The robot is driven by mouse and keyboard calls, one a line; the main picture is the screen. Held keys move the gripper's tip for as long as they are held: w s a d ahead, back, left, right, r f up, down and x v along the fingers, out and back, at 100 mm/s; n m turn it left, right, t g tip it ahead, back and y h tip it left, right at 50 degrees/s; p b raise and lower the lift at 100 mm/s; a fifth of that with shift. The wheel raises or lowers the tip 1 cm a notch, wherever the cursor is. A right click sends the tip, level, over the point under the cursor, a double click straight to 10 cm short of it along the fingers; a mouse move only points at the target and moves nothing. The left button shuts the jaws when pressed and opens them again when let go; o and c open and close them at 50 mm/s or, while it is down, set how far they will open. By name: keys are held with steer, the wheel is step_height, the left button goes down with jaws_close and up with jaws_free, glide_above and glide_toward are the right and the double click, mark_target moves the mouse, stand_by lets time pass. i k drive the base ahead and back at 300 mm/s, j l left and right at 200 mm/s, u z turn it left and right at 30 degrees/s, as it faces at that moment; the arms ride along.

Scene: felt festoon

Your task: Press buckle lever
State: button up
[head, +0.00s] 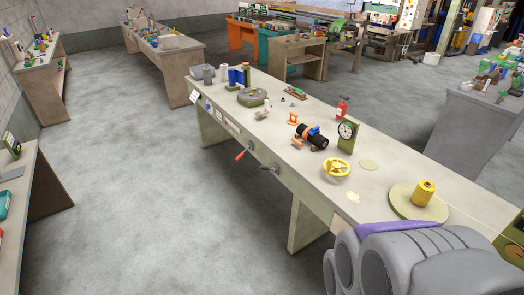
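I cannot make out for certain which part is the buckle lever. On the long workbench (215,133), a black cylinder (318,141) lies on its side with a blue clamp-like band (313,131) around it and orange parts (298,141) at its left. A lever with a red handle (241,155) sticks out from the bench's front face. A second small lever or knob (275,168) is on the same face, to its right. These are too small to tell how they are set. My gripper cannot be seen in this view.
A yellow handwheel (337,168), a dial gauge (346,130), a red extinguisher-like bottle (342,107) and a yellow spool (424,192) on a round green disc (404,208) stand on the bench. Open grey floor (130,190) lies left of it. Other benches stand farther off.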

mark_target(262, 167)
steer(key=k+j, duration=0.1)
steer(key=k, duration=0.2)
steer(key=k+j, duration=0.1)
steer(key=k, duration=0.2)
steer(key=i+j, duration=0.1)
steer(key=i, duration=0.5)
steer(key=i+j+z, duration=0.1)
steer(key=i, duration=0.5)
steer(key=i+j, duration=0.15)
steer(key=i, duration=0.4)
steer(key=i+j+z, duration=0.1)
steer(key=i, duration=0.5)
